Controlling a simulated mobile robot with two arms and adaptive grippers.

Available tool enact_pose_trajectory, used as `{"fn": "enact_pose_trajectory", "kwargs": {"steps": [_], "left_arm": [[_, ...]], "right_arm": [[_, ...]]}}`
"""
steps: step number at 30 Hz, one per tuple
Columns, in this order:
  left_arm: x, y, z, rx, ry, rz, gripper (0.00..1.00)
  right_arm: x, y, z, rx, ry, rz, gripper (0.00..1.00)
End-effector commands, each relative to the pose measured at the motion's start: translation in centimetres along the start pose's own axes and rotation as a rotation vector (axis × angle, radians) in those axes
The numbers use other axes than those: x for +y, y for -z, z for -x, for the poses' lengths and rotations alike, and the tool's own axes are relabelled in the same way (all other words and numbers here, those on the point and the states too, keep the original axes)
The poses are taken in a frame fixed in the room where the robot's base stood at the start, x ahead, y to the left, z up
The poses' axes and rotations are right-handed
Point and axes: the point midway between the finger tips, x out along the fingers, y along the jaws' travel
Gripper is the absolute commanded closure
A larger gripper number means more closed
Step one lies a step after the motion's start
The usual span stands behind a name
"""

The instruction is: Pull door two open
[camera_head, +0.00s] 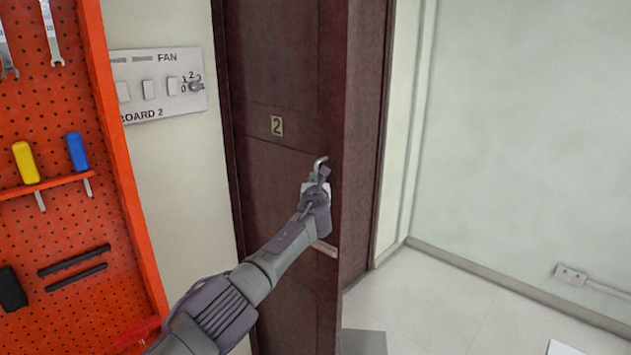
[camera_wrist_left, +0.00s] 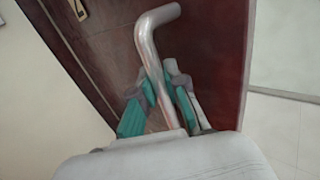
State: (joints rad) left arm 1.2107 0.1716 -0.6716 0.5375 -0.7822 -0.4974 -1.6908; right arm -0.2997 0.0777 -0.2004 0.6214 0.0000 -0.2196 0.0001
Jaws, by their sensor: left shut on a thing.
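Door two (camera_head: 280,80) is dark brown wood with a small number plate "2" (camera_head: 277,125). It stands partly open, with its edge and a gap to the room behind showing on its right. Its metal handle (camera_head: 320,165) is a bent bar near the door's free edge. My left gripper (camera_head: 318,182) is shut on the handle. In the left wrist view the handle (camera_wrist_left: 150,50) rises between the two teal-padded fingers (camera_wrist_left: 160,95), with its bend above them. My right gripper is not in view.
An orange pegboard (camera_head: 70,220) with tools stands at the left. A switch board (camera_head: 158,85) is on the wall beside the door frame. Pale floor (camera_head: 430,300) is open to the right, and a wall socket (camera_head: 570,274) sits low on the right wall.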

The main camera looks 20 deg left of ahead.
Motion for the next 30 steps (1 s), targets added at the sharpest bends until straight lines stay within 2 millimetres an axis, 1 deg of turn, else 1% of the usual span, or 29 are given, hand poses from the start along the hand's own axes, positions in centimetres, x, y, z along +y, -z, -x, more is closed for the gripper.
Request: {"fn": "enact_pose_trajectory", "kwargs": {"steps": [1, 8, 9, 13, 14, 24, 30], "left_arm": [[-0.3, -0.1, 0.1, -0.002, 0.006, 0.001, 1.0], [-0.3, 0.0, 0.1, -0.001, 0.006, 0.0, 1.0], [-0.3, 0.0, 0.1, -0.001, 0.006, 0.0, 0.84], [-0.2, 0.0, 0.1, -0.001, 0.005, -0.001, 0.62], [-0.2, 0.0, 0.1, -0.001, 0.005, -0.001, 0.61], [-0.1, 0.0, 0.1, -0.001, 0.001, -0.001, 0.61], [-0.1, 0.1, 1.1, -0.003, 0.001, 0.002, 0.61]], "right_arm": [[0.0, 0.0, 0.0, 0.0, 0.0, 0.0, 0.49], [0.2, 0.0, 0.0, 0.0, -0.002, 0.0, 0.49], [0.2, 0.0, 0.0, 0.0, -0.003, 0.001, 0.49], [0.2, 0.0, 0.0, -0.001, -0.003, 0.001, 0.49], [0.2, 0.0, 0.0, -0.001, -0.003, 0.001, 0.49], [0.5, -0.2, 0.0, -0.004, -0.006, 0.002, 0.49], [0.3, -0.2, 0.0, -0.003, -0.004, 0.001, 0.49]]}}
